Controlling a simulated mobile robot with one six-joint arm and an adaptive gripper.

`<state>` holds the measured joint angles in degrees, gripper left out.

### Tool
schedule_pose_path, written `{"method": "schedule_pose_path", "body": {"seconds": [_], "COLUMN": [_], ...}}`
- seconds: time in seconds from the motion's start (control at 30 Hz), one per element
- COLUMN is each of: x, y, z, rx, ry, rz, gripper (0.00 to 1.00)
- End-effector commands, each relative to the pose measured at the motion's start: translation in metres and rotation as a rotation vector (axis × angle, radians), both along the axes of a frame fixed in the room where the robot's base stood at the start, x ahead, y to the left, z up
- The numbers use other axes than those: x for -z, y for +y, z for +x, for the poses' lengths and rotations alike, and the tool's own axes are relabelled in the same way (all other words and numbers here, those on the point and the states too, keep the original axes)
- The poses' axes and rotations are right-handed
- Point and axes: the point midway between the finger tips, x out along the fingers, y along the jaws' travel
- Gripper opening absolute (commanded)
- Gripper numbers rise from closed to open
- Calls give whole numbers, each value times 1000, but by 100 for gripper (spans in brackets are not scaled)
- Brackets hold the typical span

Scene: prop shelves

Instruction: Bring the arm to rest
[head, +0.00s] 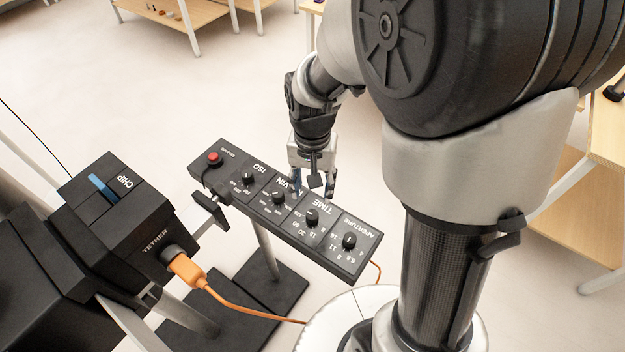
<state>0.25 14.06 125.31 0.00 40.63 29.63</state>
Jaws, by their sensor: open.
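My gripper (312,184) hangs pointing down at the far end of my arm, over a black control panel (318,252). Its fingers are open and nothing shows between them. The panel carries several knobs, labelled ISO, KELVIN, TIME and APERTURE, and a red button (213,157) at its left end. The fingers cover part of the KELVIN label. I cannot tell whether the fingertips touch the panel.
A black box (118,205) marked CHIP and TETHER stands at left, with an orange cable (240,310) plugged in. Wooden shelves stand at the back (172,22) and right (607,130). The floor (130,90) behind the panel is clear.

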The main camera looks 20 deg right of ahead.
Motion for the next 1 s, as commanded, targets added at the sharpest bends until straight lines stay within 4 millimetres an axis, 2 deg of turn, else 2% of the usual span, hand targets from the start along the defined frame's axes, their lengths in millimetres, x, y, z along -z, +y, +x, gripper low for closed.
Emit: {"method": "schedule_pose_path", "body": {"seconds": [0.1, 0.2, 0.77, 0.87, 1.0], "x": [-12, -16, -19, -32, -70], "y": [0, 0, 0, 0, 0], "z": [1, 0, -1, -6, -26], "rx": [0, 0, -3, -27, -109], "ry": [-2, -1, -4, -26, -98], "rz": [0, 0, 0, 0, -6], "gripper": [46, 46, 46, 46, 46]}}
